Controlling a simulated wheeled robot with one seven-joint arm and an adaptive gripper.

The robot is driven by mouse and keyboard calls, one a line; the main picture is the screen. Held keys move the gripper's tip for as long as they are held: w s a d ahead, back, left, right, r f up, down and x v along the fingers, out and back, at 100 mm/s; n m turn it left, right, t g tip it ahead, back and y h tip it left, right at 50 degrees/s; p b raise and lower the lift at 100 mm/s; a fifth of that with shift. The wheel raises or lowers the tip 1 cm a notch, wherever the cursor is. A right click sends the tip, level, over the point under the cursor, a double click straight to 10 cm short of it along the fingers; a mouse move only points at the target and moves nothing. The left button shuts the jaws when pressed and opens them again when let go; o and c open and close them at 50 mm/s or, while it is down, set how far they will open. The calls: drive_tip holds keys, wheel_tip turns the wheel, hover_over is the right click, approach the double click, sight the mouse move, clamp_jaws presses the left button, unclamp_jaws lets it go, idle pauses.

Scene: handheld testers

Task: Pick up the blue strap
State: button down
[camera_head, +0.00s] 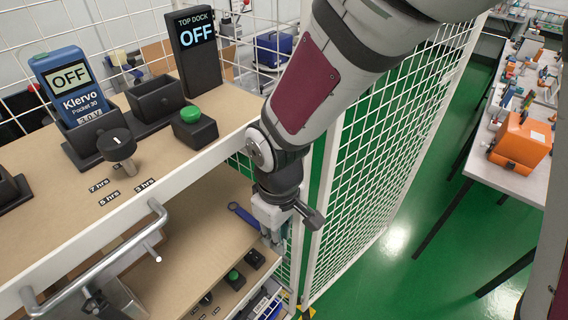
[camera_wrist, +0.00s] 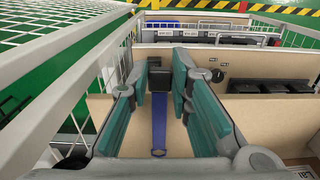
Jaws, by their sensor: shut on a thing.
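The blue strap (camera_head: 243,214) shows in the head view over the lower shelf, running from a rounded free end toward my gripper (camera_head: 273,236). In the wrist view the strap (camera_wrist: 158,125) is a narrow blue band below and between the teal finger pads, with a blue ring at its near end. A black block at its far end sits between the fingertips of my gripper (camera_wrist: 160,82). My gripper is shut on the strap's end. The exact contact is partly hidden by the fingers in the head view.
The shelf unit's upper board (camera_head: 145,170) holds a blue tester (camera_head: 72,85), black docks and a green button (camera_head: 191,114). A white mesh fence (camera_head: 375,140) stands close beside my arm. Black button boxes (camera_head: 235,279) sit on the lower shelf. A metal handle (camera_head: 100,268) juts out in front.

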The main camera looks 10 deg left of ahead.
drive_tip(key=shift+r, duration=0.15)
drive_tip(key=shift+r+p, duration=0.45)
drive_tip(key=shift+r, duration=0.15)
drive_tip(key=s+d+r+p, duration=0.1)
drive_tip(key=s+p, duration=0.3)
drive_tip(key=s, duration=0.4)
drive_tip(key=s+d+r+p, duration=0.1)
drive_tip(key=s+p, duration=0.3)
drive_tip(key=s, duration=0.4)
drive_tip(key=shift+d+r, duration=0.15)
drive_tip(key=shift+r, duration=0.6)
